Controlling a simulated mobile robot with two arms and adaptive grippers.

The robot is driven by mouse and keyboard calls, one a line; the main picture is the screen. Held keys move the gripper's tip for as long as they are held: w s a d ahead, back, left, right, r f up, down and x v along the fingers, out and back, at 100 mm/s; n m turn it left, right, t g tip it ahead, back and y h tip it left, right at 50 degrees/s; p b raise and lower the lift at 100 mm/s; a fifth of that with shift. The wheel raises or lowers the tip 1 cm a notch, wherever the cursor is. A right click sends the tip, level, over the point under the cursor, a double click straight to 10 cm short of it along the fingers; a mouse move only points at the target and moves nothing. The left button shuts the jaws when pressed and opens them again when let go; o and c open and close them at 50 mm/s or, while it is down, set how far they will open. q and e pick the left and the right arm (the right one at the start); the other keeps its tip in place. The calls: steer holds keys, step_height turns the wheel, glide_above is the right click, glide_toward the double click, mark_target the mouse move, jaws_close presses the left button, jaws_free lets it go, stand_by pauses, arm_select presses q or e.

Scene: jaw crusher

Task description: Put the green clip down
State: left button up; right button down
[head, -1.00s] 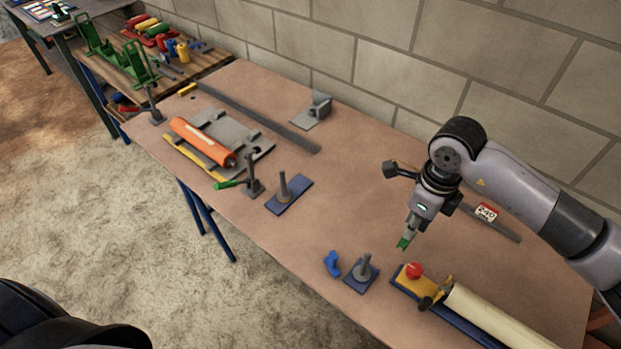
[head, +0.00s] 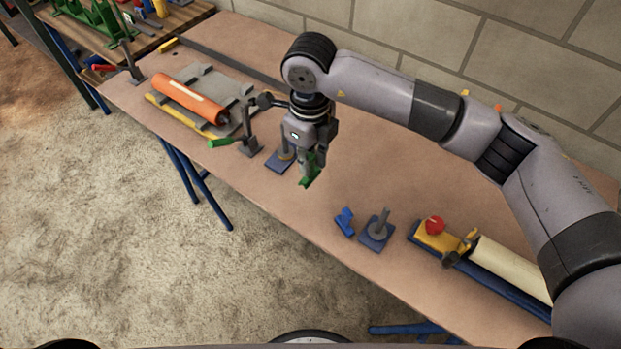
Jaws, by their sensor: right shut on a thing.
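The green clip (head: 309,170) is in my right gripper (head: 311,156), whose fingers point down and are shut on it. I cannot tell how high the clip is above the table. My left gripper is not in view.
A blue clip (head: 345,222) lies beside a second post on a blue base (head: 377,233). To the right is a yellow block with a red knob (head: 435,225) and a cream roller (head: 508,268). An orange cylinder (head: 190,98) lies on a grey plate at left. A green-handled clamp (head: 248,145) stands at the front edge.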

step_height(320, 180, down, 11)
steer(key=shift+f+p, duration=0.2)
steer(key=shift+p, duration=0.6)
steer(key=shift+f+b, duration=0.35)
steer(key=c, duration=1.4)
jaws_free()
steer(key=shift+r, duration=0.1)
steer(key=shift+c, duration=0.2)
steer(key=shift+r+p, duration=0.2)
steer(key=shift+p, duration=0.15)
step_height(320, 180, up, 12)
steer(key=shift+b, duration=0.95)
steer(key=shift+a+f, duration=0.1)
